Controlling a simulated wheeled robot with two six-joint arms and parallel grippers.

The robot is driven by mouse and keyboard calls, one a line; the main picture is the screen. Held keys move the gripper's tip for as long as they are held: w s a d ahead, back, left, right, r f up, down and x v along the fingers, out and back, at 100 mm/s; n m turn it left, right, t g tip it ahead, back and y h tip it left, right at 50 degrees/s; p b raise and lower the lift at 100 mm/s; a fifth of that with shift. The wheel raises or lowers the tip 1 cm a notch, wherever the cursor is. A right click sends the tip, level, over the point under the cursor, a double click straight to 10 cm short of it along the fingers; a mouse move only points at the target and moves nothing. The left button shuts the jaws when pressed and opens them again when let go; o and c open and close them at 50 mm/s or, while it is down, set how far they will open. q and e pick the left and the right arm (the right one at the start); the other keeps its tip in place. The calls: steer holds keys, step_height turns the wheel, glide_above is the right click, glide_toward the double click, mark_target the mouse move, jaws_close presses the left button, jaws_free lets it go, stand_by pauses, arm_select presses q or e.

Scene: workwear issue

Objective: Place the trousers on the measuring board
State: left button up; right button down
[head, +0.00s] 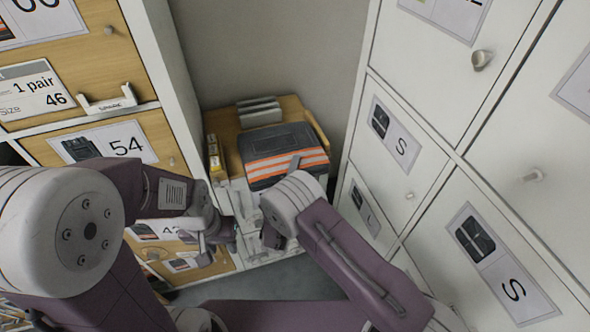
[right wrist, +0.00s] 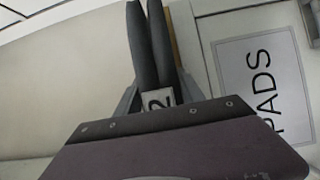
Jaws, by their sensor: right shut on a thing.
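My right gripper is shut on a dark folded item, which looks like the trousers (right wrist: 150,45). In the right wrist view it stands edge-on between the fingers, with a white tag ending in "2". In the head view my right gripper (head: 268,236) is low in front of the wooden table, and my own wrist mostly hides it and its load. My left gripper (head: 207,246) is left of it, near the lower drawers; its jaw state is unclear. A dark folded garment with orange stripes (head: 287,142) lies on the table (head: 226,128). I cannot single out the measuring board.
Grey items (head: 258,112) stand at the table's back and small yellow boxes (head: 214,158) at its left. A wooden drawer cabinet (head: 172,158) rises left, white lockers (head: 420,130) right; the gap between is narrow. A "PADS" label (right wrist: 262,85) is beside the right gripper.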

steer(key=c, duration=0.7)
jaws_free()
steer(key=shift+f, duration=0.1)
steer(key=shift+r, duration=0.25)
steer(key=s, duration=0.4)
steer(key=s+a, duration=0.1)
steer(key=s, duration=0.3)
steer(key=s+a, duration=0.1)
steer(key=s, duration=0.3)
steer(key=shift+a+f, duration=0.1)
steer(key=shift+a, duration=0.1)
